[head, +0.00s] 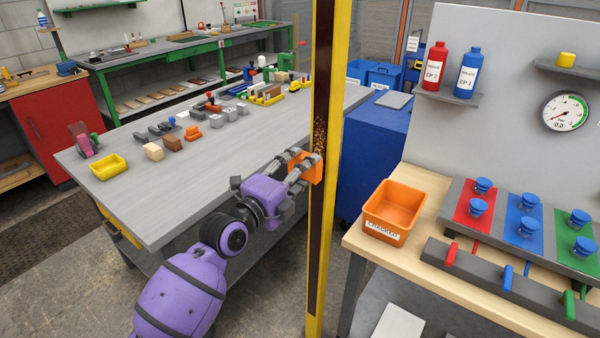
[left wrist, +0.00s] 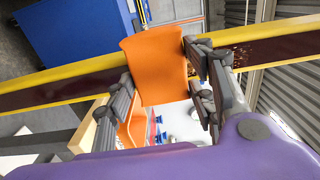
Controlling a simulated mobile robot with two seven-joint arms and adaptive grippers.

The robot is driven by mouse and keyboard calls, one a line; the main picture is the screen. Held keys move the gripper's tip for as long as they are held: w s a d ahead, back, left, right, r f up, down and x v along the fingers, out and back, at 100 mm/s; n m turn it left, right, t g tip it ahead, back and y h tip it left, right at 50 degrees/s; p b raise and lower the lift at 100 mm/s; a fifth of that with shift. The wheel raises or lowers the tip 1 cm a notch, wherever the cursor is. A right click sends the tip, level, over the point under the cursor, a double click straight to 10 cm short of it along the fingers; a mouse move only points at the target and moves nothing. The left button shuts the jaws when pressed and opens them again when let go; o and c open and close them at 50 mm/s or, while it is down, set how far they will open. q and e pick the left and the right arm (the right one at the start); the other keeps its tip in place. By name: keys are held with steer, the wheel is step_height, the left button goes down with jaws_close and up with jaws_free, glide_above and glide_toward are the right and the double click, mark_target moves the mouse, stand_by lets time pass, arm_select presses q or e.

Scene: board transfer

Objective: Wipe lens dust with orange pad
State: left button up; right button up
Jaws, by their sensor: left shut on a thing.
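A yellow post (head: 337,70) stands upright in front of the grey workbench, with a long dark lens strip (head: 319,230) down its face. Brown speckled dust (head: 320,134) covers a short stretch of the strip; it also shows in the left wrist view (left wrist: 257,52), to the right of the pad. My left gripper (head: 304,168) is shut on the orange pad (head: 318,172). The pad is at the strip just below the dust, and in the left wrist view (left wrist: 155,62) it overlaps the strip. I cannot tell whether it touches. My right gripper is not in view.
The grey workbench (head: 190,185) behind my left arm holds blocks, small tools and a yellow tray (head: 109,167). Right of the post, a wooden table (head: 415,260) carries an orange bin (head: 394,207) and blue knobs on coloured panels. A blue cabinet (head: 375,150) stands behind the post.

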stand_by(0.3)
arm_select(q)
steer(key=shift+w+d, duration=0.2)
steer(key=shift+w, duration=0.05)
steer(key=shift+w+d, duration=0.35)
steer(key=shift+w, duration=0.15)
